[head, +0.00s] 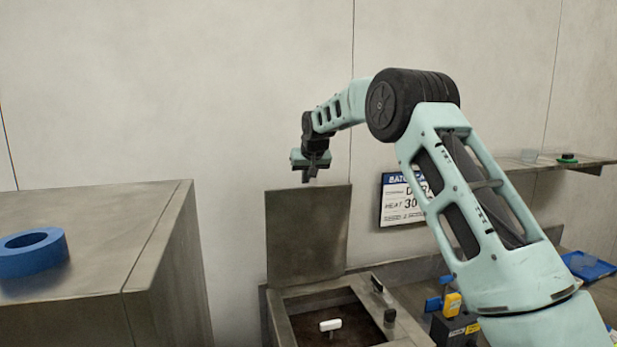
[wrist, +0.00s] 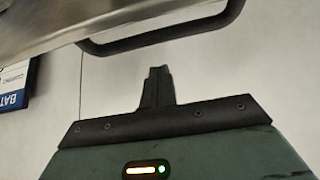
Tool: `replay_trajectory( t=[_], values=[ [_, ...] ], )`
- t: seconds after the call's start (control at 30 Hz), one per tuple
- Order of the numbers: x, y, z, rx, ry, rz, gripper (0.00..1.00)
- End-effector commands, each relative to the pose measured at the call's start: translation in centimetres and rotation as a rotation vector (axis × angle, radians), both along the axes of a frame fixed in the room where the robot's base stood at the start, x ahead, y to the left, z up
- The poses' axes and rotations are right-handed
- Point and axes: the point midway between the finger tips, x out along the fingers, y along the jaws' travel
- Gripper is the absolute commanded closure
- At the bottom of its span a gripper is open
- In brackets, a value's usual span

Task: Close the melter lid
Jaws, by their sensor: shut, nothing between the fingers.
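The melter lid (head: 308,238) stands open and upright at the back edge of the melter (head: 284,322). The melter's opening shows a brown inside. My gripper (head: 309,178) is shut and empty, pointing down by the lid's top edge in the head view; whether it touches the lid I cannot tell. In the wrist view my gripper (wrist: 159,72) has its fingers together, with a metal edge of the lid (wrist: 120,22) and a dark bar handle (wrist: 165,43) beyond the fingertips. The fingers appear apart from the handle.
A white item (head: 331,325) shows in the melter opening. A steel cabinet (head: 160,262) with a blue ring (head: 32,252) stands at left. A batch sign (head: 402,203) hangs on the wall behind. A blue tray (head: 588,266) and a shelf (head: 530,163) are at right.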

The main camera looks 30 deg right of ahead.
Motion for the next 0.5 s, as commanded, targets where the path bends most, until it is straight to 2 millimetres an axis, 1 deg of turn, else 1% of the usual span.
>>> replay_trajectory(
  t=[0.03,0.2,0.5],
  values=[
    [-0.5,0.2,0.0,0.000,0.003,0.001,1.00],
    [-1.7,0.5,-0.5,0.000,0.003,0.000,1.00],
    [-2.5,0.7,-0.9,0.000,0.002,0.001,1.00]
  ],
)
